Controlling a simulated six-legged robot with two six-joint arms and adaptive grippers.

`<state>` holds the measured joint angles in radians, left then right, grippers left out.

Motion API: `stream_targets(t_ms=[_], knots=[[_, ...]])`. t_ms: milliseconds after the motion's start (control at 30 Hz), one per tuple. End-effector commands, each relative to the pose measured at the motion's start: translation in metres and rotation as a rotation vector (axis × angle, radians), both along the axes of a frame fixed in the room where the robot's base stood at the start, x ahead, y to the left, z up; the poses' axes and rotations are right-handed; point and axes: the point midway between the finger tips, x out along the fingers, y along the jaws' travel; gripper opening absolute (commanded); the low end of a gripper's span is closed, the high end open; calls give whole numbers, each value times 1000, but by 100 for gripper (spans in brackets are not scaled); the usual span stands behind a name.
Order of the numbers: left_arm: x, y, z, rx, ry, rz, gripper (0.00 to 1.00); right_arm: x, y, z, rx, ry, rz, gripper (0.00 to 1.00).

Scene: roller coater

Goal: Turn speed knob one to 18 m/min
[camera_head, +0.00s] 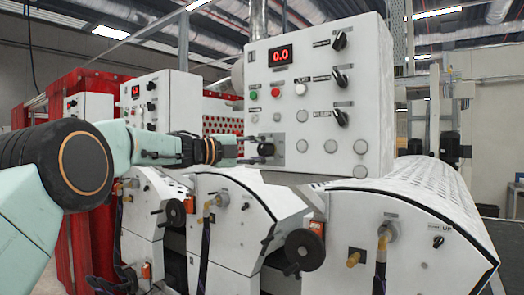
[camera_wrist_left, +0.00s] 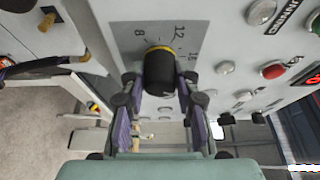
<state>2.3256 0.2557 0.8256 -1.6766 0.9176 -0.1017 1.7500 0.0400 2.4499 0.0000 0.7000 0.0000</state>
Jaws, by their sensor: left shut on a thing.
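The speed knob (camera_head: 266,149) is a black knob low on the left of the white control panel (camera_head: 352,95). In the left wrist view the knob (camera_wrist_left: 159,74) has a yellow collar and sits on a grey scale plate (camera_wrist_left: 195,38), where 8, 12 and 16 can be read. I cannot tell which mark the knob points at. My left gripper (camera_head: 250,149) reaches the knob from the left. In the left wrist view its fingers (camera_wrist_left: 158,88) stand on either side of the knob, shut on it. The red display (camera_head: 281,55) reads 0.0. My right gripper is not in view.
The panel also carries several black selector switches (camera_head: 341,79), a green button (camera_head: 254,96) and a red button (camera_head: 277,93). Below stand white machine housings (camera_head: 400,225) with handwheels (camera_head: 305,249). A second panel (camera_head: 165,95) with its own display stands behind my left arm.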

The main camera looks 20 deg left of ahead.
Motion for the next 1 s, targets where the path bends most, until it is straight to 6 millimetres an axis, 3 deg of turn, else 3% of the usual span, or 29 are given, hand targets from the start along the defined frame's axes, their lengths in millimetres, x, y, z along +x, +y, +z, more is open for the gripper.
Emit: stream_targets(t_ms=[733,767,1000], knots=[[0,1,2,70,-29,3,0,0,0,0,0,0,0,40],[0,1,2,69,-29,3,33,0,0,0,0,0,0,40],[0,0,2,69,-28,2,53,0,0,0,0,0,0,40]])
